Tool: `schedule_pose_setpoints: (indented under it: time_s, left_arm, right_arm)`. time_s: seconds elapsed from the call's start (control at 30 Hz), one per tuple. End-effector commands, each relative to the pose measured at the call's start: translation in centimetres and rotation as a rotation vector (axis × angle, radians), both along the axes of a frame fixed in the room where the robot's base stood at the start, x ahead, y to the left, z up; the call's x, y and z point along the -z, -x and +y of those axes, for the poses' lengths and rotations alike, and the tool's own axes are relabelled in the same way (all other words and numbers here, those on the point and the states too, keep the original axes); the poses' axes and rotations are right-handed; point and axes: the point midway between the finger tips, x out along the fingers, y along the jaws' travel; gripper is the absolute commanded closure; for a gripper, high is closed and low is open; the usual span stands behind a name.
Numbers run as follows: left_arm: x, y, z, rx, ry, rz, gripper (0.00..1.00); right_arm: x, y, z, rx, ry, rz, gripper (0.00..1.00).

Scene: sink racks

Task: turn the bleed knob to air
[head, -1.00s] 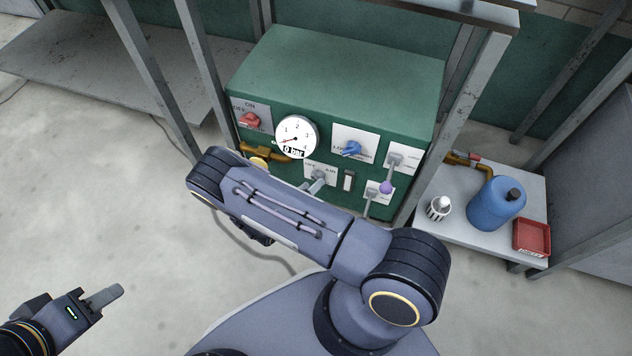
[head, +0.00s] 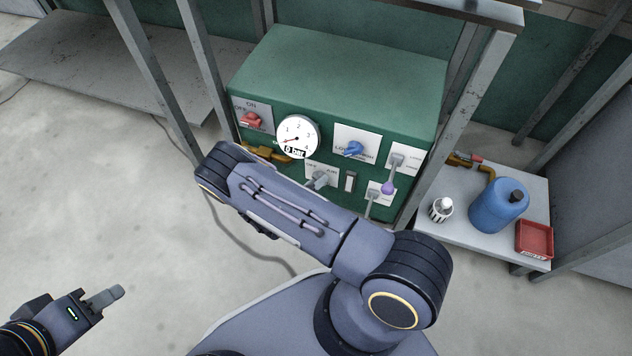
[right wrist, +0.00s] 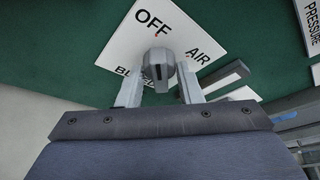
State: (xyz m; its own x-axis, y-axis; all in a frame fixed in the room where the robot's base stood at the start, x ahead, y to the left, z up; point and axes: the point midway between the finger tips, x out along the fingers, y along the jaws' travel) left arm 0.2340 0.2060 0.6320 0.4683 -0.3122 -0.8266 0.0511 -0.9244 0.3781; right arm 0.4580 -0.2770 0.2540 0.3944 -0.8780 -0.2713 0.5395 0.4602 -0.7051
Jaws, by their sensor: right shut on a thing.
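The bleed knob (right wrist: 160,66) is a grey knob on a white plate (right wrist: 122,50) marked OFF and AIR, with a partly covered BLEED label, in the right wrist view. My right gripper (right wrist: 160,92) has one finger on each side of the knob and is shut on it. I cannot tell exactly which label the knob points to. In the head view the knob (head: 321,178) is small, low on the green box's front, and my forearm hides most of the right gripper. My left gripper (head: 118,292) is at the lower left, far from the box, seen side-on.
The green box (head: 340,75) also carries a red knob (head: 251,119), a gauge (head: 298,137) reading 0 bar, a blue knob (head: 352,149) and a purple-tipped lever (head: 388,187). Metal posts flank it. A side table holds a blue jug (head: 497,207) and a red tray (head: 534,240).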

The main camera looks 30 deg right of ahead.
Motion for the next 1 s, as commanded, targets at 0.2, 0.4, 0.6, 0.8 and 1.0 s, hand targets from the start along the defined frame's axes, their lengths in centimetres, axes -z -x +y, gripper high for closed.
schedule_pose_setpoints:
  time_s: [0.2, 0.4, 0.6, 0.8, 1.0]
  left_arm:
    - [-0.4, 0.0, 0.0, 0.000, 0.000, 0.000, 0.64]
    - [-1.1, 0.0, 0.0, 0.000, 0.000, 0.000, 0.64]
    - [-2.2, 0.0, 0.0, 0.000, 0.000, 0.000, 0.64]
    - [-3.5, 0.0, 0.0, 0.000, 0.000, 0.000, 0.64]
    - [-4.9, 0.0, 0.0, 0.000, 0.000, 0.000, 0.64]
  right_arm:
    - [-0.1, 0.1, 0.0, 0.000, -0.030, -0.035, 0.90]
    - [-0.2, 0.1, 0.0, -0.002, -0.106, -0.122, 0.90]
    - [-0.4, 0.2, -0.1, -0.003, -0.222, -0.256, 0.90]
    - [-0.5, 0.3, -0.2, -0.002, -0.344, -0.398, 0.90]
    - [-0.5, 0.4, -0.3, -0.003, -0.467, -0.542, 0.90]
